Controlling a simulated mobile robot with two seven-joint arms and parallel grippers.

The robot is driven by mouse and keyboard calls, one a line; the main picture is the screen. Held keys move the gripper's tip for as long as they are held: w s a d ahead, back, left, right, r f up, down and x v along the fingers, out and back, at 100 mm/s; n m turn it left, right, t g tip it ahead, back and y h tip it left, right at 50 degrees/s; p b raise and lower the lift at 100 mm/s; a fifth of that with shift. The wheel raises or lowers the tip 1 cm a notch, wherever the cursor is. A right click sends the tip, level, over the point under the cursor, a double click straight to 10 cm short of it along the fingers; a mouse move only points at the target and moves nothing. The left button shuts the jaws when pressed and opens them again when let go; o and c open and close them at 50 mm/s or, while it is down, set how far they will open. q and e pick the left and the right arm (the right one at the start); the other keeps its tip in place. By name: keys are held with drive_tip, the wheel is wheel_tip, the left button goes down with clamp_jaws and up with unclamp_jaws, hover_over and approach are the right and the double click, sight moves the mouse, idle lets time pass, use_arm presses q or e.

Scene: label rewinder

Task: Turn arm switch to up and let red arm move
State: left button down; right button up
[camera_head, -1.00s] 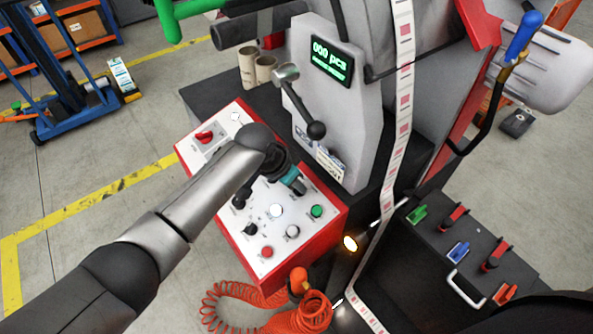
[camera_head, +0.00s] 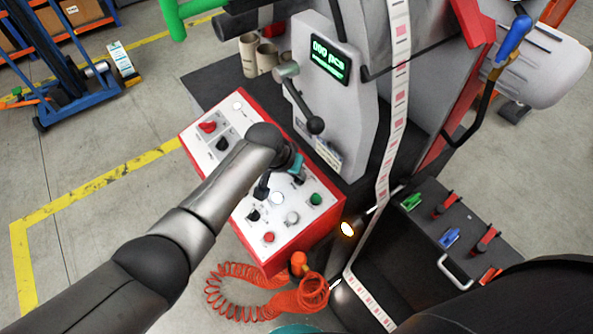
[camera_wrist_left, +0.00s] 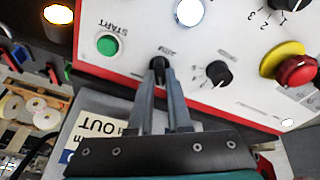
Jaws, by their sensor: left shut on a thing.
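The control panel (camera_head: 238,222) is a white sloped face with a red rim, carrying several knobs and buttons. My left gripper (camera_wrist_left: 161,82) is shut on a small black switch knob (camera_wrist_left: 158,65) beside the green START button (camera_wrist_left: 107,45). The knob's label is too small to read, and the fingertips partly cover the knob. In the head view my left gripper (camera_head: 296,172) is over the panel's right upper part, and my own wrist hides some of the panel. A red arm-like part (camera_head: 474,24) is on the machine at upper right. My right gripper is not in view.
An orange coiled hose (camera_head: 235,290) hangs in front. A black tray with coloured clamps (camera_head: 425,222) is at right. Open floor lies left.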

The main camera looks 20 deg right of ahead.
use_arm(q)
drive_tip(key=c, duration=0.9)
unclamp_jaws()
drive_tip(key=shift+o, duration=0.2)
drive_tip(key=shift+r, duration=0.1)
drive_tip(key=shift+s+a+r+p, duration=0.1)
drive_tip(key=shift+a+r+p, duration=0.15)
drive_tip(key=shift+r, duration=0.2)
drive_tip(key=p+v, duration=0.3)
drive_tip(key=v, duration=1.1)
drive_tip(key=shift+s+d, duration=0.1)
